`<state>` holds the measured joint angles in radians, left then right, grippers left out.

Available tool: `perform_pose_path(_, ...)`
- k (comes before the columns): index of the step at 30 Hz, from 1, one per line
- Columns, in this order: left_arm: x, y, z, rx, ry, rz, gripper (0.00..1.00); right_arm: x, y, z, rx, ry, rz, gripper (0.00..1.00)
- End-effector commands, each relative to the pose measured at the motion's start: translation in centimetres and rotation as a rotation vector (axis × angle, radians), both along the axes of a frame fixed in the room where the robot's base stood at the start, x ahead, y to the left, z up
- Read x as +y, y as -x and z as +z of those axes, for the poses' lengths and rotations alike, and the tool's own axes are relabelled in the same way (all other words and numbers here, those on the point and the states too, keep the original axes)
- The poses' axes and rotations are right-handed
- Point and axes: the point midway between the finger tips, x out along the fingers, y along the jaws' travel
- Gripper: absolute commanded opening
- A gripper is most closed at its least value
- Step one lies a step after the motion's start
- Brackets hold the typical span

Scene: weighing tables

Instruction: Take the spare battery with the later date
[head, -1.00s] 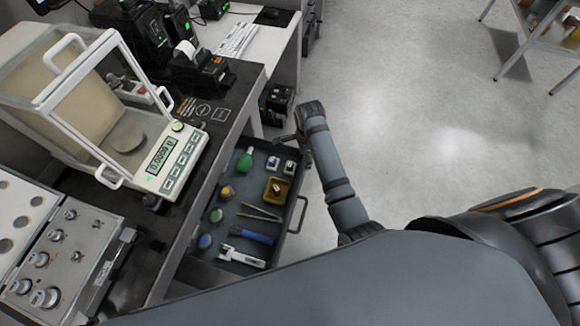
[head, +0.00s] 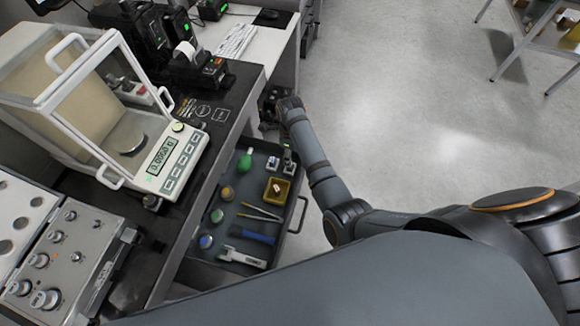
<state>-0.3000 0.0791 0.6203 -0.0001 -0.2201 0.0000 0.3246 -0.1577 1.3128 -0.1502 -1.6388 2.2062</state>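Two small pale-and-dark items that look like the spare batteries stand in the far end of the open drawer (head: 300,214). The left one (head: 272,163) is clear of my arm. The right one (head: 289,167) is partly covered by my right gripper (head: 287,152). Any dates on them are too small to read. My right arm comes in from the right and bends down at the drawer's far right corner. The gripper's fingers are small and dark here, so I cannot tell whether they are open or touching the item. My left gripper is out of view.
The drawer also holds a yellow tray (head: 278,190), tweezers, a blue tool (head: 252,237), a white tool (head: 243,257) and several round-topped bottles. A glass-sided balance (head: 172,160) stands on the table above. Open floor (head: 420,110) lies to the right.

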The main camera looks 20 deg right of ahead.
Motion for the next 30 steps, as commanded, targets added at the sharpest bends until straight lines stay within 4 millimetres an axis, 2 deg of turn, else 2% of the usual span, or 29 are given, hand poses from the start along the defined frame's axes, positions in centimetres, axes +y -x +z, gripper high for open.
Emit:
perform_pose_path(7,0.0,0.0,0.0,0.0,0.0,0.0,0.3,0.4,0.6,-4.1,0.004,0.0,0.001,0.51)
perform_pose_path(16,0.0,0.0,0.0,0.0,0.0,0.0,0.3,0.4,0.6,-4.6,0.001,-0.001,0.001,0.5)
perform_pose_path(27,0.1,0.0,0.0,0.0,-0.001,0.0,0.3,0.4,0.6,-4.6,0.001,-0.001,0.001,0.0)
perform_pose_path(30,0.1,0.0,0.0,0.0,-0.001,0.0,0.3,0.4,0.6,-4.6,0.001,-0.001,0.001,0.0)
